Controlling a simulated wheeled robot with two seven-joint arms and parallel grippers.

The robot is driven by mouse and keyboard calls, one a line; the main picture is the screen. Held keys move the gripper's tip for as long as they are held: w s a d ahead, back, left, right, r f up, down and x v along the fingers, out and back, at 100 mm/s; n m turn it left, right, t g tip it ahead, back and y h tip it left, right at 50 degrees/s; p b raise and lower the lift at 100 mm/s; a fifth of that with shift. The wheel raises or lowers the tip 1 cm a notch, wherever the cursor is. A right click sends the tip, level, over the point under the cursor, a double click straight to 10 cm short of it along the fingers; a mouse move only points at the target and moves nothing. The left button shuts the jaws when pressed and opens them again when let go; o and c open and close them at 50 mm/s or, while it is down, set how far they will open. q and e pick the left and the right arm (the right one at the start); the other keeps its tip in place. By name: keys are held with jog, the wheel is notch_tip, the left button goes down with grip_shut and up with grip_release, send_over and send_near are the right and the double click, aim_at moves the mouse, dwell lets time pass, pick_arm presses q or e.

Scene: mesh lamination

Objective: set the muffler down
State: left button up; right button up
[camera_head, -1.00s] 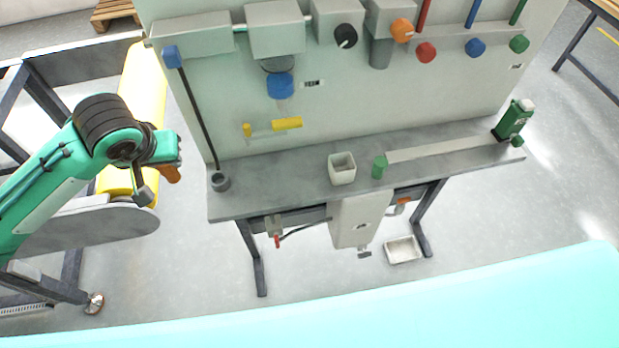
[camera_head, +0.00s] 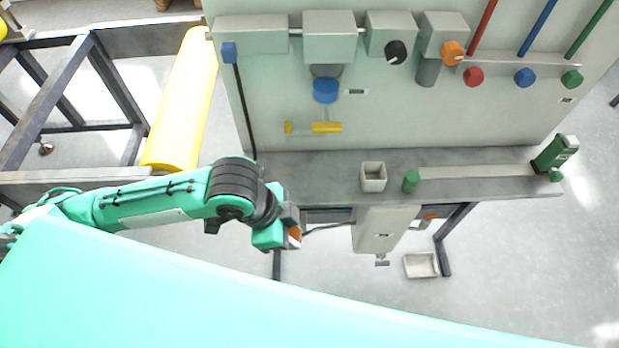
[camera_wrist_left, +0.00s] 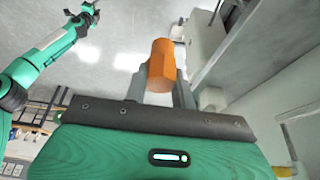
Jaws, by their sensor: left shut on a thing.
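My left gripper (camera_head: 292,229) is shut on the muffler (camera_head: 294,236), a small orange piece. The left wrist view shows the muffler (camera_wrist_left: 161,66) as an orange, many-sided block between the two grey fingers. In the head view it is held at the left front of the grey bench, mostly hidden by the gripper. I cannot tell its height against the bench top. My right gripper (camera_wrist_left: 88,14) shows small at the top left of the left wrist view, away from the muffler. Its jaws are too small to read.
The grey bench (camera_head: 320,178) carries an open square cup (camera_head: 373,177), a green cylinder (camera_head: 411,181) and a green device (camera_head: 555,153). A panel with knobs (camera_head: 395,53) rises behind. A pale tray (camera_head: 421,265) lies below. A yellow roll (camera_head: 182,105) stands left.

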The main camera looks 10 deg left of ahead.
pick_arm(q)
jog(key=w+a+p, duration=0.2)
jog(key=w, duration=0.6)
jog(key=w+a+p, duration=0.3)
jog(key=w, duration=0.6)
jog(key=f, duration=0.2)
jog(key=f+p, duration=0.1)
jog(key=f, duration=0.1)
jog(key=s+f, duration=0.1)
jog(key=f, duration=0.1)
jog(key=shift+d+f+p, duration=0.1)
jog(key=shift+f+p, duration=0.05)
jog(key=shift+p, duration=0.25)
jog(key=shift+w+f, duration=0.2)
jog(key=shift+f, duration=0.15)
jog(key=o, duration=1)
jog(key=shift+f, duration=0.15)
